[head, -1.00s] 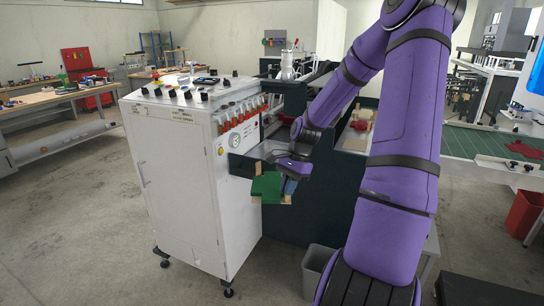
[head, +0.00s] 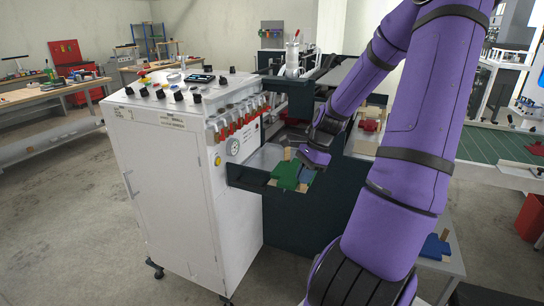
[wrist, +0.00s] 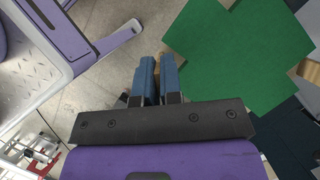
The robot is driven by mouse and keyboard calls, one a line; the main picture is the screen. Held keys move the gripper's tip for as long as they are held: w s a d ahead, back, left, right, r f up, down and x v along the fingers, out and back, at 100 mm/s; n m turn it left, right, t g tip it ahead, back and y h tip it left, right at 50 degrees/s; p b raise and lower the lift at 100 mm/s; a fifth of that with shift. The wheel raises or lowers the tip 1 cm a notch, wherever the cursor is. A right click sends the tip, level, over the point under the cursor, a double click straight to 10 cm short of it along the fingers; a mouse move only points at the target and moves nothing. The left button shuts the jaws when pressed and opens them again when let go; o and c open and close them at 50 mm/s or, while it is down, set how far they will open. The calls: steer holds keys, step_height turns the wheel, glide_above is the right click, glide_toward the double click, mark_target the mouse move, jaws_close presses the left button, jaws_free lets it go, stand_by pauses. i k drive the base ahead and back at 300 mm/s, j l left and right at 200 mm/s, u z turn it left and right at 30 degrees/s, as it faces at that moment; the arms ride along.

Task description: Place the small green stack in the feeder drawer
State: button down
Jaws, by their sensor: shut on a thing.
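The small green stack (head: 286,174) is a flat, cross-shaped green piece with tan bits at its edges. In the head view it shows over the open feeder drawer (head: 248,179) on the white cabinet's right side. Whether it touches the drawer floor I cannot tell. My gripper (head: 307,174) is just right of the green. In the wrist view its blue fingertips (wrist: 158,72) are close together with a tan strip between them, and the green (wrist: 240,50) spreads out to their upper right. My gripper is shut on the stack; the exact grip is partly hidden.
The white cabinet (head: 165,190) stands left of the drawer, with red-tipped knobs along its edge. A red stack (head: 369,126) lies behind my arm and a blue stack (head: 434,247) on a low surface at right. Open floor lies at left.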

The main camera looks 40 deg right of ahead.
mark_target(275, 162)
steer(key=i+l, duration=0.75)
steer(key=i, duration=0.05)
